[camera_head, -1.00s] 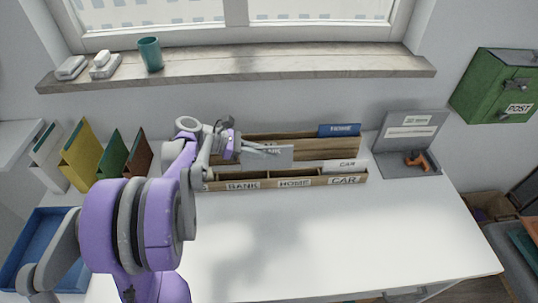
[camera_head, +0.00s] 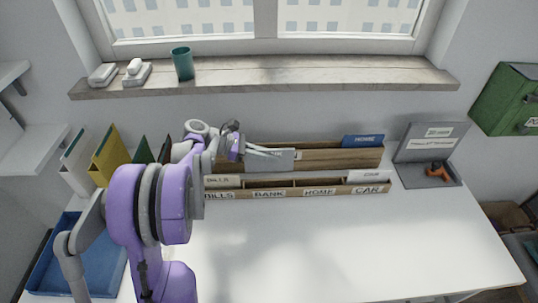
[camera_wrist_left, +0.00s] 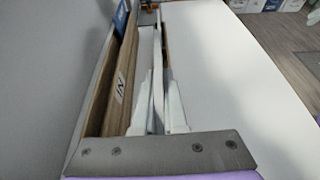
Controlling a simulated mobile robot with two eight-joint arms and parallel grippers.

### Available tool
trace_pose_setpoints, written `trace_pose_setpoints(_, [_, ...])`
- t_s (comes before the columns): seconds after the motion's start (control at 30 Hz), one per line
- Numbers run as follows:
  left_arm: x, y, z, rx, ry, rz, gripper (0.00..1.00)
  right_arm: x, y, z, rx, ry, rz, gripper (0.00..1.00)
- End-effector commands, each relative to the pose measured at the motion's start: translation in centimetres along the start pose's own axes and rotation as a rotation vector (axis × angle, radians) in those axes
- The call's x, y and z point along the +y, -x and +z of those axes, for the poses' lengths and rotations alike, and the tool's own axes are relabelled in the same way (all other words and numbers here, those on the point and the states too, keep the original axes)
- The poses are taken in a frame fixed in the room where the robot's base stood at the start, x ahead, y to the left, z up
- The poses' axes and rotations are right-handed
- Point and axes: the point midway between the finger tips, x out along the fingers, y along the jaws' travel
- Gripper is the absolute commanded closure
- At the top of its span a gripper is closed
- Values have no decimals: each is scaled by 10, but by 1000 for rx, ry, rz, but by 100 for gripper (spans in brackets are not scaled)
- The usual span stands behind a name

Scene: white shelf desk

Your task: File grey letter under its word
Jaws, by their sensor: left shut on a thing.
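The grey letter (camera_head: 272,162) is held upright over the sorter, above its front BANK section. I cannot read any word on it now. My left gripper (camera_head: 270,152) is shut on it, fingers pointing right. The wooden sorter's front row (camera_head: 296,190) has sections labelled BILLS, BANK, HOME and CAR. The letter's lower edge looks near the sorter's middle, but I cannot tell whether it is inside a slot. In the left wrist view, pale fingers flank a thin upright edge beside the sorter's wall (camera_wrist_left: 125,72). My right gripper is not in view.
A blue HOME letter (camera_head: 363,141) stands in the back row. White cards marked BILLS (camera_head: 222,181) and CAR (camera_head: 371,175) stand in front. A grey stand (camera_head: 428,150) with an orange-handled object is right.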

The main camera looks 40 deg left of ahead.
Motion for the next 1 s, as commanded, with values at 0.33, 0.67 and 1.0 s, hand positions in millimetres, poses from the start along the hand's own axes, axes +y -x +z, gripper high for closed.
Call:
trace_pose_setpoints(0.33, [0,-3,-8,0,0,0,100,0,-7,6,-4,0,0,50])
trace_pose_setpoints(0.67, [0,-11,-26,0,0,0,100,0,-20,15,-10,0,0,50])
trace_pose_setpoints(1.0, [0,-18,-45,0,0,0,100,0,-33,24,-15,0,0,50])
